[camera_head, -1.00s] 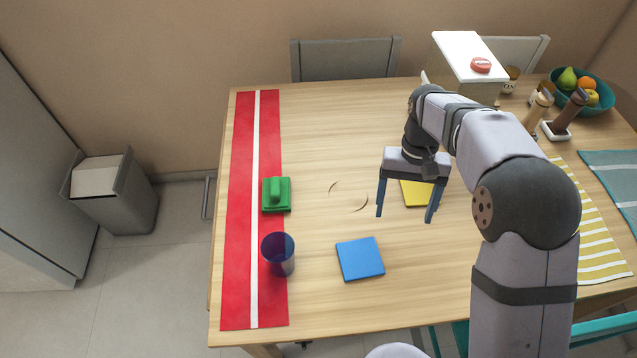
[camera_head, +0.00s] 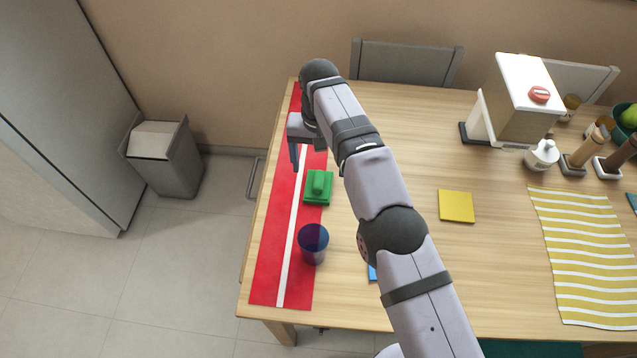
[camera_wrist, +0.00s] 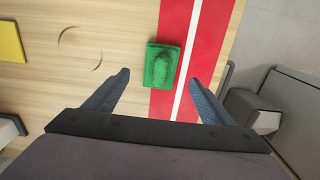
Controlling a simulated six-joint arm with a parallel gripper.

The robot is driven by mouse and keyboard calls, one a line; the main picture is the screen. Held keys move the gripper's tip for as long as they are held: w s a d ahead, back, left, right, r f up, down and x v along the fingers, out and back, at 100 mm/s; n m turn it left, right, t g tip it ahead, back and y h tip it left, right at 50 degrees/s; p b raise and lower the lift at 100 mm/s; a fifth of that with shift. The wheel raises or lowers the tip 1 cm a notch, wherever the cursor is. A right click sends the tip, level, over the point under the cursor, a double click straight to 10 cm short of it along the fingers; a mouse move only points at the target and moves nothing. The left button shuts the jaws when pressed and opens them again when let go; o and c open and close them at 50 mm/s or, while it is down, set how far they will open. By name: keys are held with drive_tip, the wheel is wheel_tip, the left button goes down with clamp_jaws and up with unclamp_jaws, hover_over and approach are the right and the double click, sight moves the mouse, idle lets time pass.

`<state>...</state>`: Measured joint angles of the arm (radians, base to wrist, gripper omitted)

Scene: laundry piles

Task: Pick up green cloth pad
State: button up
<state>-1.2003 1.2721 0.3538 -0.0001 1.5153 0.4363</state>
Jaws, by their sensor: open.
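The green cloth pad (camera_head: 318,187) lies on the red runner with a white stripe (camera_head: 271,262), near the runner's right edge. It has a raised ridge on top. In the wrist view the pad (camera_wrist: 161,69) lies ahead of my gripper, in line with the space between the fingers. My gripper (camera_wrist: 160,92) is open and empty, above the table. In the head view my gripper (camera_head: 298,165) is over the far part of the runner, beyond the pad, and partly hidden by my arm.
A dark blue cup (camera_head: 313,244) stands close in front of the pad. A yellow square (camera_head: 456,206) lies to the right. A blue square (camera_head: 372,272) is mostly hidden behind my arm. A dispenser (camera_head: 517,100) and bottles stand at the back right.

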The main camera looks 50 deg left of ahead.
sight(319, 179)
drive_tip(key=shift+f, duration=1.05)
drive_tip(key=shift+a+f+p, duration=0.2)
drive_tip(key=shift+f+p, duration=0.45)
drive_tip(key=shift+f, duration=1.95)
drive_tip(key=shift+w, duration=0.1)
drive_tip(key=c, duration=1.2)
